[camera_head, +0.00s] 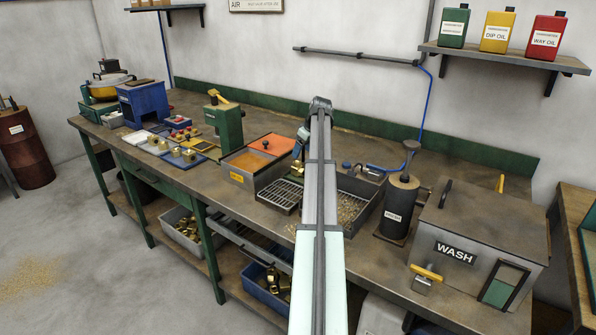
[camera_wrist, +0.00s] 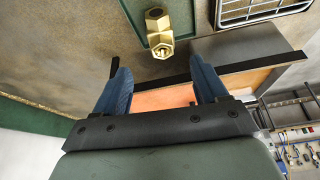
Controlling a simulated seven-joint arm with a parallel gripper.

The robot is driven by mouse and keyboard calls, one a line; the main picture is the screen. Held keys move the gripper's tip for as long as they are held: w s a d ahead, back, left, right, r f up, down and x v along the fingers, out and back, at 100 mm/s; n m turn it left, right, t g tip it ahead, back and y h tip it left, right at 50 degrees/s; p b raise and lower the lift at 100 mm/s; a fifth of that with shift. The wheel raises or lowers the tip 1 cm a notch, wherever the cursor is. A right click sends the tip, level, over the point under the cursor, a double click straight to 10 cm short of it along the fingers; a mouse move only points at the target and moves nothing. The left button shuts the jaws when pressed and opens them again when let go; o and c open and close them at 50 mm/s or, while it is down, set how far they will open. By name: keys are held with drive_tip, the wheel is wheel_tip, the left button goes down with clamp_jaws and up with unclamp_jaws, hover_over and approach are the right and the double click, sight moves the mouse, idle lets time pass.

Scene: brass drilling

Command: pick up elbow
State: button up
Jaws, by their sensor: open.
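A brass elbow (camera_wrist: 160,35) with hex-shaped ends shows in the wrist view, just beyond my fingertips, against a dark green strip. My gripper (camera_wrist: 160,68) has its two blue fingers spread, with nothing between them; the elbow is ahead of the gap and apart from both. In the head view, brass (camera_head: 297,168) shows beside my arm, just below the blue fingers of my gripper (camera_head: 300,142), between the orange-filled tray and the sink. My arm hides part of that spot.
The tray with orange contents (camera_head: 244,160) and a wire rack (camera_head: 281,195) are left of my arm. A chip-filled sink (camera_head: 352,205), a dark canister (camera_head: 400,205) and the WASH box (camera_head: 480,235) are right. Bins (camera_head: 265,290) below hold several brass pieces.

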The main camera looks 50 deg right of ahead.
sight(298, 163)
drive_tip(key=x, duration=0.2)
drive_tip(key=shift+w+f, duration=0.2)
drive_tip(key=shift+f, duration=0.15)
drive_tip(key=shift+s+a+x, duration=0.1)
drive_tip(key=shift+s+x, duration=0.05)
drive_tip(key=shift+x, duration=1.2)
drive_tip(key=shift+s+a+x, duration=0.1)
drive_tip(key=shift+x, duration=1.2)
clamp_jaws()
